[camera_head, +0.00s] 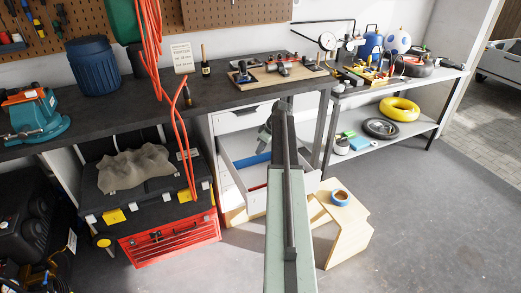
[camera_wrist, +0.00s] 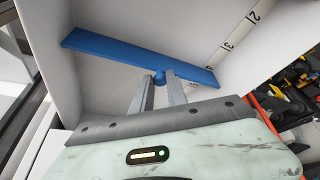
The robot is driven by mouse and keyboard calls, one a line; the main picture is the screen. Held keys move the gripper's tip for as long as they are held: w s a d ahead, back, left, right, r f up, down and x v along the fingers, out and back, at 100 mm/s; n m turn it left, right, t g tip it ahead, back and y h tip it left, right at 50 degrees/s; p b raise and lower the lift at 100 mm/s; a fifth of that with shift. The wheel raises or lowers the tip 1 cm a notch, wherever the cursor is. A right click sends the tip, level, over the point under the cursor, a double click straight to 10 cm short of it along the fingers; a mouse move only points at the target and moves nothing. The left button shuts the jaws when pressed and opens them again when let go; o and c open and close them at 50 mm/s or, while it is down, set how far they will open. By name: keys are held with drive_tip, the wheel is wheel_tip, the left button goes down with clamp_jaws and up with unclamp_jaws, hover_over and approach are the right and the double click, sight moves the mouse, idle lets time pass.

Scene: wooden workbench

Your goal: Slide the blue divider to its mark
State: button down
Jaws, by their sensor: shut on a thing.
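The blue divider (camera_wrist: 120,48) spans the inside of an open white drawer (camera_wrist: 250,85), with a small blue knob (camera_wrist: 160,76) on its near side. My gripper (camera_wrist: 160,80) is shut on this knob, one finger on each side. In the head view my arm reaches down to the drawer (camera_head: 306,181), and the blue divider (camera_head: 252,160) shows partly inside it. A pale strip with numbers and tick marks (camera_wrist: 233,38) runs along the drawer wall by the divider's right end. I cannot tell which line is the mark.
A red strip (camera_head: 257,187) lies nearer in the drawer. The workbench (camera_head: 130,112) stands above. A red toolbox (camera_head: 170,240) stands at left. Orange cable (camera_head: 187,150) hangs nearby.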

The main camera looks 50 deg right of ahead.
drive_tip(key=shift+s, duration=0.1)
idle(0.8)
drive_tip(key=s, duration=0.1)
drive_tip(key=s+a, duration=0.1)
drive_tip(key=s, duration=0.1)
drive_tip(key=s+a, duration=0.1)
drive_tip(key=s, duration=0.1)
drive_tip(key=shift+s+a, duration=0.15)
drive_tip(key=shift+s, duration=0.1)
drive_tip(key=c, duration=1.3)
unclamp_jaws()
drive_tip(key=p+v, duration=0.7)
drive_tip(key=shift+r, duration=0.35)
